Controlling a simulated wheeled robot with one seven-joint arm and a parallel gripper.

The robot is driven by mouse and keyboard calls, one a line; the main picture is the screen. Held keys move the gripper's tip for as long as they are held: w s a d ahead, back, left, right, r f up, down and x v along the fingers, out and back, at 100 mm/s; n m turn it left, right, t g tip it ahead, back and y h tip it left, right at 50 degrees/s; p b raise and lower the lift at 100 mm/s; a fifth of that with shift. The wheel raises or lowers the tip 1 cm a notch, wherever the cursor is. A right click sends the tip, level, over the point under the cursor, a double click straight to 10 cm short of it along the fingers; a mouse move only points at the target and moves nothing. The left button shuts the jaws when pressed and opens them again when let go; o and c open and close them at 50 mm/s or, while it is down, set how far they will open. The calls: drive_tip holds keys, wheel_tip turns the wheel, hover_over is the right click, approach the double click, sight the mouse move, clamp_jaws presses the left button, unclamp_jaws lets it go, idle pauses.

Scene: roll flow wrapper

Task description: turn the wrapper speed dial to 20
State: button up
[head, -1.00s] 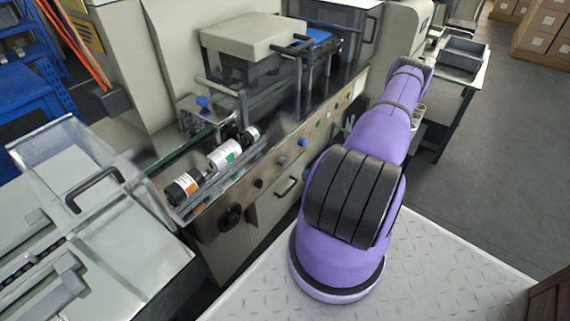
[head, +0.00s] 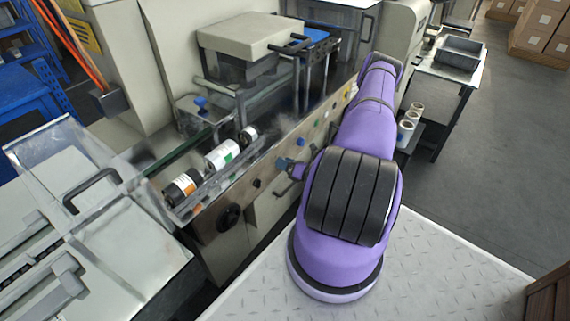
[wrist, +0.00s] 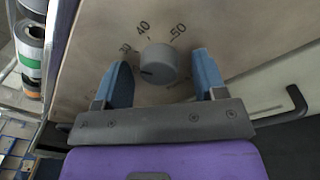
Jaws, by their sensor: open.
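The speed dial (wrist: 160,63) is a round grey knob on the panel in the wrist view, with a dark pointer line toward the left and slightly down. The printed numbers 30, 40 and 50 show around its upper side; 30 is at upper left, and no 20 is visible near the left finger. My gripper (wrist: 161,60) is open, with one blue finger on each side of the dial. Gaps show between the fingers and the knob. In the head view my gripper (head: 287,166) is at the machine's front panel, and the dial cannot be made out there.
Labelled rolls (head: 222,155) lie above the panel. A panel handle (wrist: 296,101) is right of my gripper in the wrist view.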

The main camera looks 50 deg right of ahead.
drive_tip(key=c, duration=0.9)
drive_tip(key=shift+n, duration=0.3)
drive_tip(key=n, duration=0.8)
drive_tip(key=shift+n+g, duration=0.3)
drive_tip(key=shift+n, duration=0.1)
drive_tip(key=shift+h, duration=0.4)
drive_tip(key=o, duration=0.9)
